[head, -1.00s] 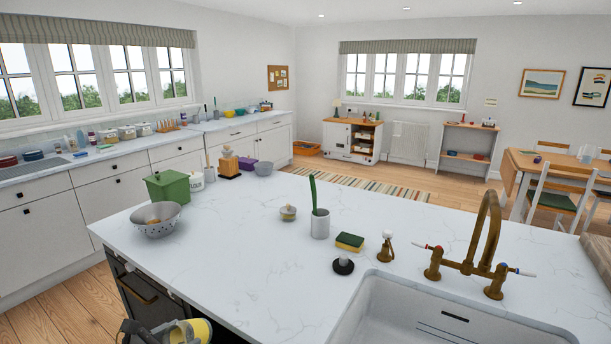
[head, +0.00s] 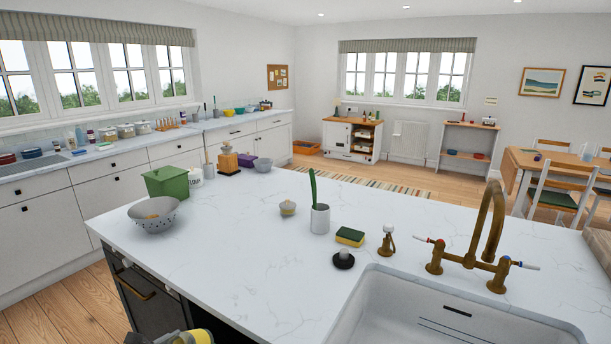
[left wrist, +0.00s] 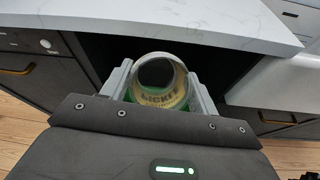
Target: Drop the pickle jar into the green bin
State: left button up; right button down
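The pickle jar (left wrist: 158,92) is between the two fingers of my left gripper (left wrist: 158,88) in the left wrist view. It has a pale lettered label, a dark round end and some green at its lower part. The gripper is shut on it, in front of a dark opening under the worktop. In the head view, the yellowish jar (head: 201,338) and dark gripper parts show at the bottom edge, beside the island. A green lidded box (head: 167,181) stands on the island's far left corner; I cannot tell whether it is the green bin. My right gripper is out of view.
The white island worktop (head: 245,260) overhangs the dark cabinet fronts (head: 145,300). A grey colander (head: 154,214) stands near its left edge. A sink (head: 440,315) and brass tap (head: 480,245) are at the right. Wooden floor is free at left.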

pick_arm(q)
jog(key=o, duration=0.5)
jog(key=shift+c, duration=0.2)
jog(key=b+v, duration=0.3)
jog(key=v, duration=0.7)
jog(key=shift+s+a, duration=0.15)
jog(key=shift+s, duration=0.15)
jog(key=shift+s+r, duration=0.1)
